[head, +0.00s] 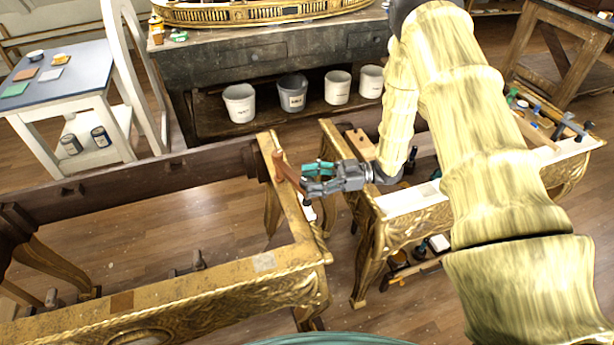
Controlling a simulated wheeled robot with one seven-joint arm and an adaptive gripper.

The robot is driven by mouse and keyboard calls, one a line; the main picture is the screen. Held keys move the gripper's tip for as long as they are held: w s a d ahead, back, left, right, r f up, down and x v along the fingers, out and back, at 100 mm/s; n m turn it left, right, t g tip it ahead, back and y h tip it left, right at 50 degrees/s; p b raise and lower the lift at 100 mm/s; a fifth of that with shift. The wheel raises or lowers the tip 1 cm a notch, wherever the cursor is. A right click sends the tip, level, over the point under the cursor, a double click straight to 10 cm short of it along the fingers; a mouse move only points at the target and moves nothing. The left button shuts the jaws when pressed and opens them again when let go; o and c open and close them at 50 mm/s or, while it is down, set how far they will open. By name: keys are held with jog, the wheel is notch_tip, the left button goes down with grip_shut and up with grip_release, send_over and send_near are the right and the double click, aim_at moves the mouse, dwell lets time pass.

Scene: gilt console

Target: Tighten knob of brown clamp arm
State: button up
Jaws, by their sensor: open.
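The brown clamp arm (287,172) is a reddish-brown bar lying slantwise over the right end rail of the left gilt console (290,215). My gripper (306,178) reaches in from the right, with its grey and teal fingers pointing left. The fingers are open, and their tips are right beside the bar's right side. I cannot tell whether they touch it. The clamp's knob cannot be made out; the fingers may hide it. A small pale piece (309,212) shows just below the fingers.
A second gilt console (407,199) stands at the right, with several clamps and tools on its far end. A narrow floor gap separates the two consoles. A dark workbench (260,60) with several buckets stands behind. A white side table (62,77) is at the left.

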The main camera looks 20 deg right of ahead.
jog(key=shift+a, duration=0.8)
jog(key=shift+w, duration=0.1)
jog(key=c, duration=1.1)
jog(key=shift+o, duration=0.2)
jog(key=shift+m+t, duration=0.4)
jog(key=shift+t, duration=0.2)
jog(key=m+t+h, duration=0.1)
jog(key=t, duration=0.1)
jog(key=m+t+h+b, duration=0.1)
jog(key=m+t, duration=0.1)
jog(key=t, duration=0.1)
jog(key=shift+f, duration=0.1)
jog(key=shift+m+t+h+b, duration=0.9)
jog(key=shift+m+t+h, duration=0.7)
jog(key=shift+m+t, duration=0.4)
jog(key=shift+t+h, duration=0.3)
